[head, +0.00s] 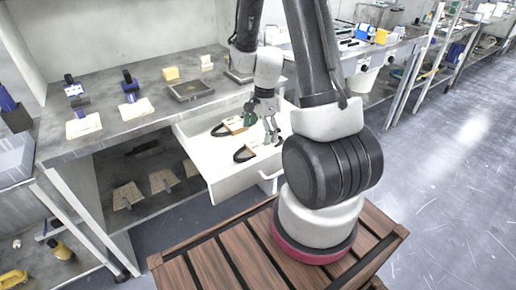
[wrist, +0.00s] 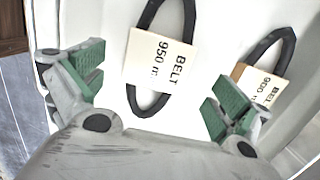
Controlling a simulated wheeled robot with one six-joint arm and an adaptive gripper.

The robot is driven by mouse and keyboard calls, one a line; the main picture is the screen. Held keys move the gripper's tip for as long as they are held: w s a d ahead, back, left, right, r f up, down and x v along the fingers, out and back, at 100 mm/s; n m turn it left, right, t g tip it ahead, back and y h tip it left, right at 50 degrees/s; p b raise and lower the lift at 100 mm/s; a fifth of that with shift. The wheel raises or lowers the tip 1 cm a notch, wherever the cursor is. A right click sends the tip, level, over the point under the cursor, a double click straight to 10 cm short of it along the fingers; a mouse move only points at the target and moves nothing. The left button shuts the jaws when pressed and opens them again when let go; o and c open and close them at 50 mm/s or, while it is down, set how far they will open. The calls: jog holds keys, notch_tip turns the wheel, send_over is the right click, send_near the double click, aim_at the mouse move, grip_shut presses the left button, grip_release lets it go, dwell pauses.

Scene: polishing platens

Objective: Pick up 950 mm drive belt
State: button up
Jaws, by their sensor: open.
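The 950 mm drive belt (wrist: 160,62) is a black loop through a cream card reading "BELT 950 m…". It lies in a white open drawer (wrist: 110,110). In the head view, the nearer belt (head: 241,155) in the drawer appears to be the same one. My gripper (wrist: 157,82) is open, with green pads either side of the card's lower part in the wrist view. The pads look apart from the belt, and nothing is held. In the head view my gripper (head: 262,128) hangs over the drawer's right part.
A second belt (wrist: 262,86), its card reading 900, lies to the right, close to my right finger in the wrist view. The drawer's walls surround both belts.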

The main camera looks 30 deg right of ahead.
aim_at(259, 145)
notch_tip(259, 145, down, 5)
jog(key=shift+s+r, duration=0.1)
jog(key=shift+s, duration=0.05)
jog(key=c, duration=1.1)
